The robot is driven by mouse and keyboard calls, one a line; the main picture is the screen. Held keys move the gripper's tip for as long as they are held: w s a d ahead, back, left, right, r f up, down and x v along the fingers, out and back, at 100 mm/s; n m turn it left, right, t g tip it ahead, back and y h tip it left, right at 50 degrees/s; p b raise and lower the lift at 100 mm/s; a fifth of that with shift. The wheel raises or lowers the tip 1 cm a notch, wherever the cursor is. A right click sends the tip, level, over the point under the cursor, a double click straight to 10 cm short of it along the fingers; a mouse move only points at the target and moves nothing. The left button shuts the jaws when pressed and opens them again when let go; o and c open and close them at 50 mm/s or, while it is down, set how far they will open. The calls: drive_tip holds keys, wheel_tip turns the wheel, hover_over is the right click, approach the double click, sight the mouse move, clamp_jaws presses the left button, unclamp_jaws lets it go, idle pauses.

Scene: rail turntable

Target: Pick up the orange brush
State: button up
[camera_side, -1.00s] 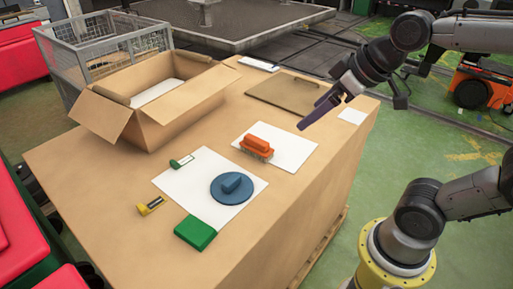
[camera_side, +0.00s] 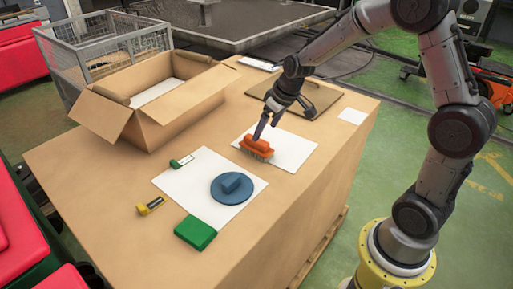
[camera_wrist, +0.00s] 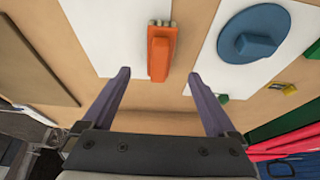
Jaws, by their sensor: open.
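The orange brush (camera_side: 257,146) lies on a white sheet (camera_side: 290,153) on the tabletop, its bristles showing at the lower edge. My gripper (camera_side: 264,126) points down just behind and above the brush in the side view. In the wrist view the brush (camera_wrist: 161,54) is upright in the picture, ahead of and between the two purple fingers of my gripper (camera_wrist: 158,75). The fingers are wide apart with nothing between their pads. Whether a finger touches the brush cannot be told from the side view.
A blue round lidded piece (camera_side: 231,188) sits on another white sheet (camera_side: 190,190), near a green block (camera_side: 195,232) and a yellow piece (camera_side: 150,206). An open cardboard box (camera_side: 150,125) stands at the left back. A brown board (camera_side: 325,97) lies behind the brush.

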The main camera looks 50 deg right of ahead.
sight(256, 146)
drive_tip(key=x, duration=0.4)
drive_tip(key=w+x, duration=0.1)
drive_tip(key=x, duration=0.3)
drive_tip(key=shift+r, duration=0.1)
clamp_jaws()
idle(0.4)
